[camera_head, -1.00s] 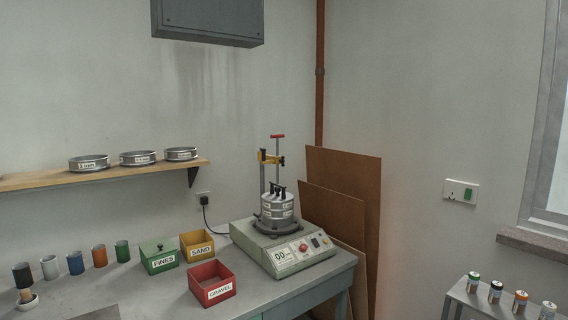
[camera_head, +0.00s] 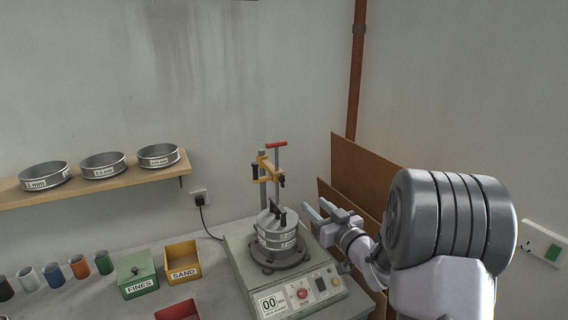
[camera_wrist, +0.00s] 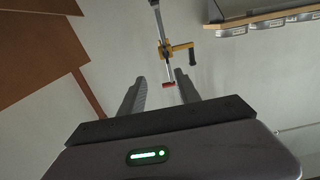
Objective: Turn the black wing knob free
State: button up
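A black wing knob (camera_head: 280,216) shows on top of the stack of steel sieves (camera_head: 277,238), which stands on the shaker (camera_head: 285,275). Another dark upright piece beside it partly overlaps it. A yellow clamp (camera_head: 266,169) with black handles sits on the post above the stack and also shows in the wrist view (camera_wrist: 165,50). My gripper (camera_head: 317,207) is open and empty, right of the stack and apart from it. In the wrist view its two fingers (camera_wrist: 160,76) are spread, with the red post handle (camera_wrist: 169,85) seen between them. The wing knob cannot be made out there.
Green, yellow (camera_head: 183,262) and red (camera_head: 177,310) boxes stand left of the shaker, with several coloured cups further left. A shelf (camera_head: 95,196) with steel sieves is on the wall. Brown boards (camera_head: 360,178) lean behind my arm. A cable runs to the wall socket (camera_head: 199,198).

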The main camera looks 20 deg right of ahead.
aim_at(283, 181)
jog(key=w, duration=0.5)
jog(key=w+a, duration=0.1)
jog(key=w, duration=0.4)
jog(key=w+a, duration=0.1)
jog(key=w, duration=0.5)
jog(key=shift+a+r, duration=0.15)
